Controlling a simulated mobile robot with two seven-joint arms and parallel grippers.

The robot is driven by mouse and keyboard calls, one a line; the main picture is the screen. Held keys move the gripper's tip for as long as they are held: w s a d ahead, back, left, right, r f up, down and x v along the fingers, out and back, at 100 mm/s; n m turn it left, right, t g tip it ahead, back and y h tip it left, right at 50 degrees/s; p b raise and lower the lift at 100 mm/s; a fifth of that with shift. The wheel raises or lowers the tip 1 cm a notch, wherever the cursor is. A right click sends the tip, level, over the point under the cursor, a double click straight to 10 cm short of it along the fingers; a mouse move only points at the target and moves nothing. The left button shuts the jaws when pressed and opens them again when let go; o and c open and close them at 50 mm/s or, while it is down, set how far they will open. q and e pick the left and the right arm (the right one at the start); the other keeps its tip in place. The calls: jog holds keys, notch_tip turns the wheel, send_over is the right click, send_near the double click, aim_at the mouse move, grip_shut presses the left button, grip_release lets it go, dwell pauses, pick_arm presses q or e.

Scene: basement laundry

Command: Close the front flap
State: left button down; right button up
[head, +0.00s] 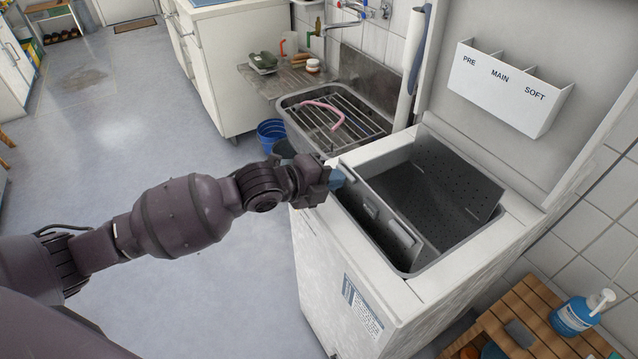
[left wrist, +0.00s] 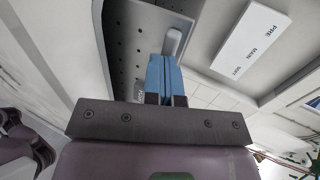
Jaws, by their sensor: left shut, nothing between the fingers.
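The top-loading washing machine (head: 345,265) has its lid (head: 492,130) up and its drum open. The front flap (head: 390,226) stands steeply up along the near side of the opening, with small latch tabs on it. The perforated back flap (head: 455,182) stands open on the far side. My left gripper (head: 338,178) is shut and empty, its blue fingertips at the left end of the opening, close to the front flap. In the left wrist view the fingertips (left wrist: 165,78) point at a grey tab (left wrist: 172,42) beside a perforated panel (left wrist: 124,48); contact cannot be told. My right gripper is out of view.
A sink (head: 335,118) with a rack and pink hose adjoins the machine's far left. A blue bucket (head: 270,134) stands on the floor there. A wooden slatted stand (head: 530,325) with a blue pump bottle (head: 580,314) is at the lower right. The floor at left is clear.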

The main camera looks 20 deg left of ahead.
pick_arm(q)
jog(key=w+d+f+g+y+b, duration=0.2)
jog(key=w+d+f+g+y, duration=0.5)
jog(key=w+d+g+y, duration=0.1)
jog(key=w+d+g, duration=0.1)
jog(key=w+g, duration=0.1)
jog(key=w, duration=0.1)
jog(key=shift+w, duration=0.35)
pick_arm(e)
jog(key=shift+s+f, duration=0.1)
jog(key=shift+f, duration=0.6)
pick_arm(q)
jog(key=shift+d, duration=0.1)
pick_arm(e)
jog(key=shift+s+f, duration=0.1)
